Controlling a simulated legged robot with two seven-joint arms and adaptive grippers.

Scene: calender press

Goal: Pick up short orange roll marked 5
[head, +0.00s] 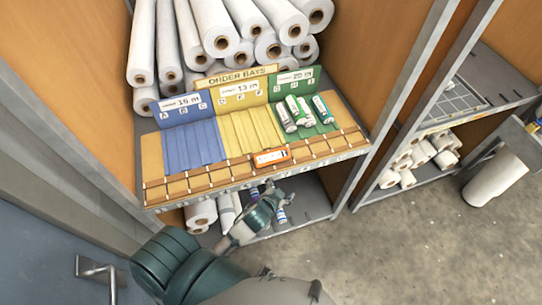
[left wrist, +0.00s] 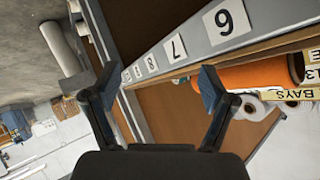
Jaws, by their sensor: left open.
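The short orange roll (head: 271,157) lies at the front edge of the order shelf, below the yellow bay. In the left wrist view the orange roll (left wrist: 255,77) shows large at the right, behind the shelf's front edge, its open end visible. A mark on it is too small to read. My left gripper (head: 270,193) is below and in front of the shelf edge, apart from the roll. In the left wrist view its two fingers (left wrist: 157,88) stand wide apart with nothing between them. My right gripper is not in view.
The shelf's front edge (left wrist: 200,42) carries number labels, among them 6, 7 and 8. Blue (head: 192,146), yellow (head: 250,132) and green (head: 318,128) bays stand behind the roll; several small rolls lie in the green one. White rolls (head: 215,28) are stacked above. Open floor lies right.

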